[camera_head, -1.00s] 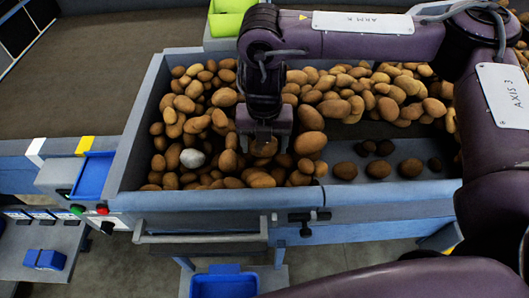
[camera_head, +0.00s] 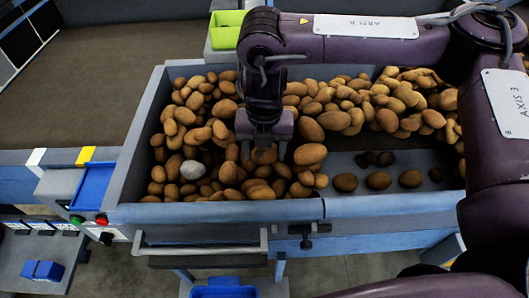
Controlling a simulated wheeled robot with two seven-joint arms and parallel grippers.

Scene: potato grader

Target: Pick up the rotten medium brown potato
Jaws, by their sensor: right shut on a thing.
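My right gripper (camera_head: 264,150) points down over the potato pile in the left part of the grey-blue bin (camera_head: 130,150). Its jaws are shut on a brown potato (camera_head: 264,154), of which only a part shows between the fingers. Other brown potatoes lie close around and below it, so I cannot tell how far it is clear of the pile. No rot can be made out on the held potato from here. My left gripper is not in view.
Several darker potatoes (camera_head: 378,180) lie on the bin's bare right floor. A whitish lump (camera_head: 192,169) lies among the potatoes on the left. A blue tray (camera_head: 93,186) is left of the bin, a green crate (camera_head: 226,37) behind it and a blue bin (camera_head: 224,288) in front below.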

